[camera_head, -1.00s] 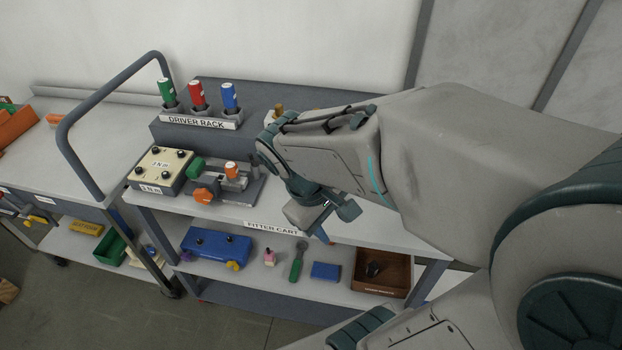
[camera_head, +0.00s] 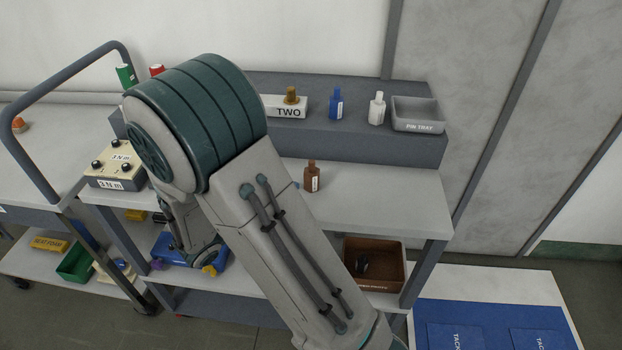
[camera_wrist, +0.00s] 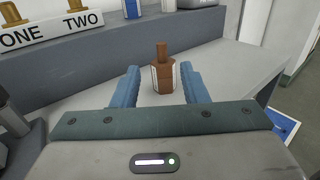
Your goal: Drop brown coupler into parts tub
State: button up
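The brown coupler (camera_head: 311,177) stands upright on the cart's top shelf. It is bottle-shaped with a narrow neck and a pale label. In the wrist view the coupler (camera_wrist: 163,77) shows between and slightly past my two blue fingers. My gripper (camera_wrist: 159,70) is open, with a gap on each side of the coupler; no contact shows. In the head view my arm hides most of the gripper.
A raised ledge behind holds a block marked TWO (camera_head: 288,112), a blue bottle (camera_head: 336,104), a white bottle (camera_head: 377,108) and a grey pin tray (camera_head: 418,114). The top shelf right of the coupler is clear. A blue-topped surface (camera_head: 455,325) lies at the lower right.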

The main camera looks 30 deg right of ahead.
aim_at(312, 174)
jog(key=x, duration=1.2)
jog(key=shift+s, duration=0.1)
grip_shut()
